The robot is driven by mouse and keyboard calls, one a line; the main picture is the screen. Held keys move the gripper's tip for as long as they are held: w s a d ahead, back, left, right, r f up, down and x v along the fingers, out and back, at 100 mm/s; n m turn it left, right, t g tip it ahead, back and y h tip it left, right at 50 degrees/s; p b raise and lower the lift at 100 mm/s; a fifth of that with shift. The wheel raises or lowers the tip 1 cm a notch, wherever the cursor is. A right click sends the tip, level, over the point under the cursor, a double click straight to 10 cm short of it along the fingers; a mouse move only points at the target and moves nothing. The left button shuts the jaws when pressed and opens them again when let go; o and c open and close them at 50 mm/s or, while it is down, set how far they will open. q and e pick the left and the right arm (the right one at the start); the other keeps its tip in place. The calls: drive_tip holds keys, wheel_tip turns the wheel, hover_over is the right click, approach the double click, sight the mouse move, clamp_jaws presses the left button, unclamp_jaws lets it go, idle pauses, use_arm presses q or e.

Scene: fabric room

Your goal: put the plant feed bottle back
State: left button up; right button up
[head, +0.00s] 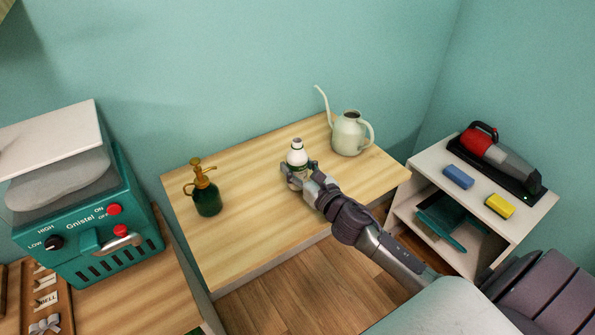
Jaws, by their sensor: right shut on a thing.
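I cannot tell whether the bottle's base touches the tabletop. My left gripper is not in view.
A green spray bottle (206,193) with a brass top stands on the table's left. A pale watering can (348,133) stands at the back right. A white shelf (450,188) with a handheld vacuum (497,157) is to the right; a teal machine (92,225) is at left.

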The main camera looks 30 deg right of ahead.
drive_tip(key=shift+f, duration=0.85)
drive_tip(key=shift+f, duration=0.1)
drive_tip(key=o, duration=1.3)
drive_tip(key=shift+r, duration=0.2)
drive_tip(key=s+b, duration=0.1)
drive_tip(key=s, duration=0.6)
drive_tip(key=s+b, duration=0.1)
drive_tip(key=s, duration=0.3)
drive_tip(key=shift+s+d+f+b, duration=0.15)
drive_tip(key=shift+d+b, duration=0.15)
drive_tip(key=shift+s, duration=0.4)
